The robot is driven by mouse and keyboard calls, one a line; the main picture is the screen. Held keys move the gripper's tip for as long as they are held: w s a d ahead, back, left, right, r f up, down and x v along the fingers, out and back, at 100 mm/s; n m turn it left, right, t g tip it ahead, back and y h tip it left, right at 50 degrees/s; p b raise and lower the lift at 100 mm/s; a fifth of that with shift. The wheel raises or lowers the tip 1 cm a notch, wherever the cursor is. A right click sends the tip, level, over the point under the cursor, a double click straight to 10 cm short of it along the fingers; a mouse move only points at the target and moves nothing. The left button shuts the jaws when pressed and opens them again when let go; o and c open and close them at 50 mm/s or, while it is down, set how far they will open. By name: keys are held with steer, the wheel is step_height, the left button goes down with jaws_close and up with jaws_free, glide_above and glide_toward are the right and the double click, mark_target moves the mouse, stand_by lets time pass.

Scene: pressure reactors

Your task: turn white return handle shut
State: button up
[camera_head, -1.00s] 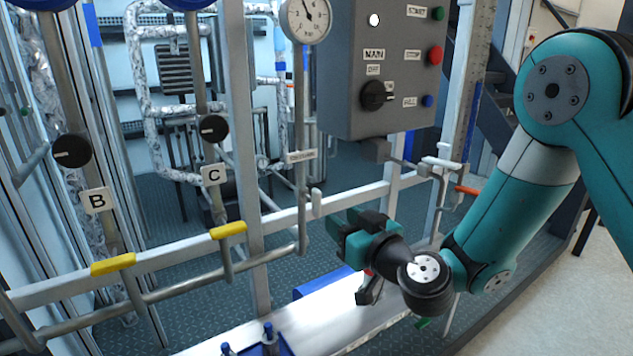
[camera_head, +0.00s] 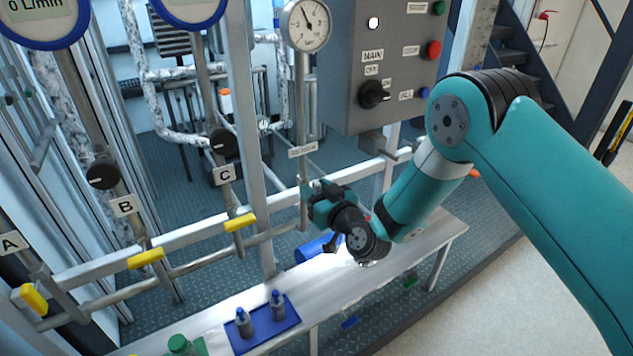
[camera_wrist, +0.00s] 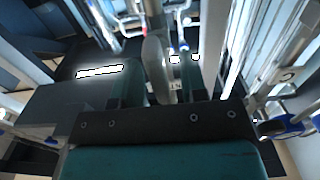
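The white return handle (camera_wrist: 156,66) shows in the wrist view as a pale lever between my two teal fingers. In the head view my gripper hides it, on the upright pipe below the return label (camera_head: 302,148). My gripper (camera_head: 314,192) is at that pipe, pointing to the left; it also shows in the wrist view (camera_wrist: 160,84). Its fingers are apart, one on each side of the handle. I cannot tell whether either finger touches it.
Yellow handles (camera_head: 240,222) sit on the rail to the left. The grey control box (camera_head: 375,60) hangs above my gripper. A gauge (camera_head: 307,25) tops the return pipe. Below is a pale bench (camera_head: 345,278) with a blue tray (camera_head: 262,330) of bottles.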

jaws_close()
steer(key=shift+m, duration=0.4)
steer(key=m, duration=0.2)
steer(key=m+b, duration=0.1)
steer(key=shift+w+d+f+m, duration=0.1)
steer(key=shift+w+m, duration=0.05)
steer(key=shift+m, duration=0.25)
steer(key=m, duration=0.4)
steer(key=shift+m, duration=0.3)
steer(key=m, duration=0.4)
steer(key=shift+d+f, duration=0.1)
steer(key=shift+d, duration=0.05)
steer(key=m+p, duration=0.1)
steer(key=m, duration=0.3)
steer(key=shift+w+f+m+p, duration=0.1)
steer(key=shift+f+m+p, duration=0.05)
steer(key=shift+m+p, duration=0.15)
